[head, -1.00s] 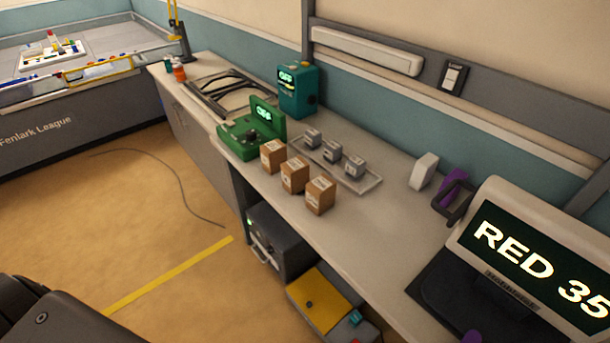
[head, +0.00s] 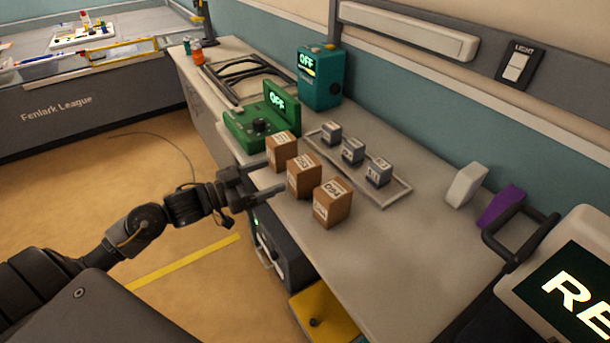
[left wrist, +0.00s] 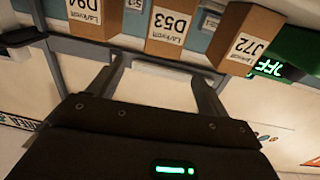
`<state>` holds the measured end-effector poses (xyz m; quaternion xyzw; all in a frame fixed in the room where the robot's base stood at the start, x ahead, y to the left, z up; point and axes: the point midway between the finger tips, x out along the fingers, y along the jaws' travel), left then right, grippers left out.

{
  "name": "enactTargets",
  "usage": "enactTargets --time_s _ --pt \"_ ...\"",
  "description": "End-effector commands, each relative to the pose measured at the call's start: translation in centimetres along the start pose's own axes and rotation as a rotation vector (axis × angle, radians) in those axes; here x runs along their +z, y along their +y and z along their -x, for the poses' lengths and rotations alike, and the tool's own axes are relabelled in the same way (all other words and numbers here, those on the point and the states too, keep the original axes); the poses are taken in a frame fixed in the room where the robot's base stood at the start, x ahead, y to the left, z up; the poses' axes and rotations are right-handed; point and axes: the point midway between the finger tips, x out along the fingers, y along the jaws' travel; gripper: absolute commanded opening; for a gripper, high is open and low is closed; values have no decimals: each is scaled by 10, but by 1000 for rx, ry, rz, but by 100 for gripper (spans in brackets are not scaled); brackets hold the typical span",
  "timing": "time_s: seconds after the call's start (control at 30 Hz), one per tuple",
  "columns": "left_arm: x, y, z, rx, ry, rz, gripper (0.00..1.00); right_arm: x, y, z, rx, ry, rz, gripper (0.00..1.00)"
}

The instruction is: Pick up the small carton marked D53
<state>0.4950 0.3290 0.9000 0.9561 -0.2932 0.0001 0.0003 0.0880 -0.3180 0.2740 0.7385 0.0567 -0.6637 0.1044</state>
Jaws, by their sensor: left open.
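The small carton marked D53 (head: 304,177) is a brown box, the middle of three in a row along the bench's front edge. The fingers (left wrist: 160,65) also show in the left wrist view. My right gripper is not in view.
Behind the cartons, a shallow tray (head: 398,194) holds small grey boxes. A green device (head: 254,127) stands close beyond J72, and a teal OFF box (head: 320,78) farther back. A white block (head: 466,185), a purple object (head: 500,206) and a display (head: 575,290) stand right. Bench right of D94 is clear.

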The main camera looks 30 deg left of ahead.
Motion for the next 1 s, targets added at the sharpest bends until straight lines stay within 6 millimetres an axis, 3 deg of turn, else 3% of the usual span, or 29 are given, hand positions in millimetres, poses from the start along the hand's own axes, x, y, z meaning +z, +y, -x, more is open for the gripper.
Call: enactTargets --time_s 0.3,0.63,1.0 --pt "-1 0 -47 2 4 0 78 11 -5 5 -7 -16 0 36" --pt "-1 -1 -60 -1 3 0 78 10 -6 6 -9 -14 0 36" --pt "1 -4 -105 -1 1 -1 78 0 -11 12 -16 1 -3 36"
